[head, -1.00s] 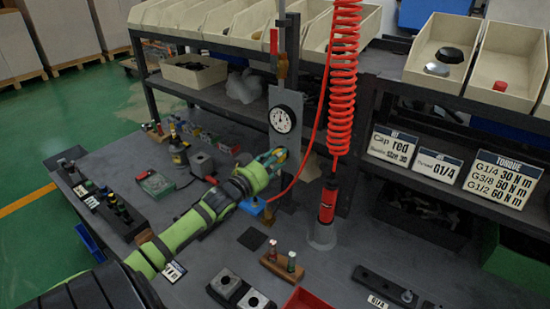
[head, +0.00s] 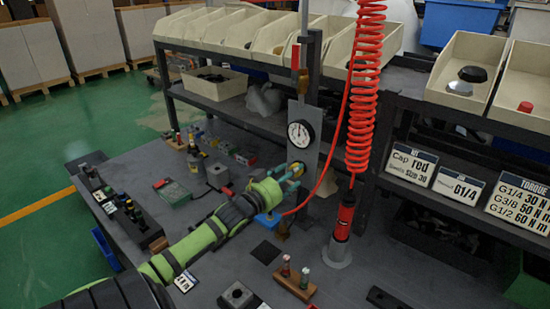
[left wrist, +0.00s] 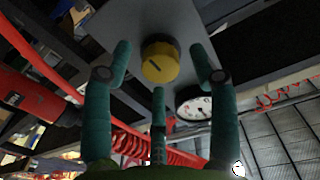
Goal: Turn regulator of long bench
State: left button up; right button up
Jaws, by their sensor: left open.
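The regulator is a grey upright panel (head: 311,112) on the bench with a round white gauge (head: 300,134) and a yellow knob below it. The knob (left wrist: 160,62) shows clearly in the left wrist view, with a dark mark on its face; the gauge (left wrist: 194,103) shows beyond it. My left gripper (head: 290,175) is at the knob, its green fingers open. In the wrist view the fingers stand spread around the knob, with a visible gap; contact is not clear. In the head view the fingers partly hide the knob. My right gripper is not in view.
A red coiled hose (head: 366,85) hangs right of the panel, with a red tool (head: 344,218) below it. A wooden holder (head: 295,283) stands in front. Bins (head: 450,92) line the shelf.

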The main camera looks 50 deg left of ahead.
pick_arm(q)
jog(key=s+d, duration=0.1)
jog(key=s, duration=1)
jog(key=shift+w, duration=0.1)
